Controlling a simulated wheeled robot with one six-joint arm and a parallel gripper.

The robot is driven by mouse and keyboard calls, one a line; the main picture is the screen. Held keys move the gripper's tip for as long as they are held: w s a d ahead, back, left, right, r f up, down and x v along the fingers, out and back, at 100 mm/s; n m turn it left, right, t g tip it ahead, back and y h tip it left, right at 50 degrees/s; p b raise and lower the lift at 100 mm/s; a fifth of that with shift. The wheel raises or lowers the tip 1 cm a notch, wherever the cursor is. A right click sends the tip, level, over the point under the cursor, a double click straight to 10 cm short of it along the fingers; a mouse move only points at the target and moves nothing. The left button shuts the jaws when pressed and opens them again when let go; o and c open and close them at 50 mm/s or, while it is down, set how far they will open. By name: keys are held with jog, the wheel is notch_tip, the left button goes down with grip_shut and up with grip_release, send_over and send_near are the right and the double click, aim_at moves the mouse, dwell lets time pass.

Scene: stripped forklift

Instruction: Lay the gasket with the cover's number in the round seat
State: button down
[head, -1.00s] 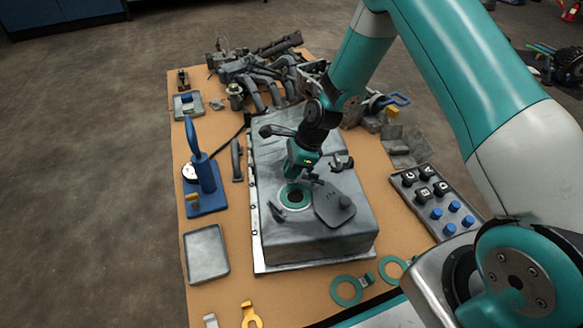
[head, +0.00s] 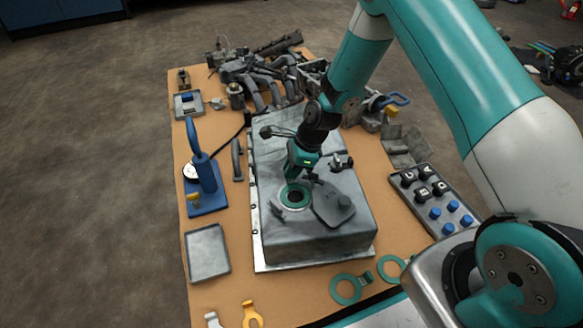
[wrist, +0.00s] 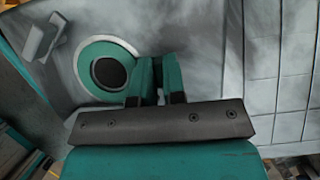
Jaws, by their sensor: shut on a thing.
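A green ring gasket (wrist: 82,63) lies over or in the round seat (head: 295,197) on the top of the grey block (head: 318,238). In the wrist view the ring surrounds a dark hole, with a pale rim beside it. My gripper (wrist: 160,80) is shut at the ring's right side. The gripped part, seemingly the gasket's tab, is hidden between the fingers. I cannot tell whether the ring sits fully flat. The grey cover (head: 333,204) with a knob lies swung beside the seat, to its right; its number is not readable.
Two more green gaskets with tabs, one (head: 346,289) and another (head: 391,266), lie at the front right of the table. A blue stand (head: 205,183) and an empty grey tray (head: 207,253) are left. A knob tray (head: 437,200) is right. Engine parts crowd the back.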

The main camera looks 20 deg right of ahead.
jog(key=c, duration=1.1)
grip_release()
jog(key=shift+r, duration=0.1)
jog(key=p+v, duration=0.9)
jog(key=v, duration=0.8)
jog(key=shift+d+r, duration=0.1)
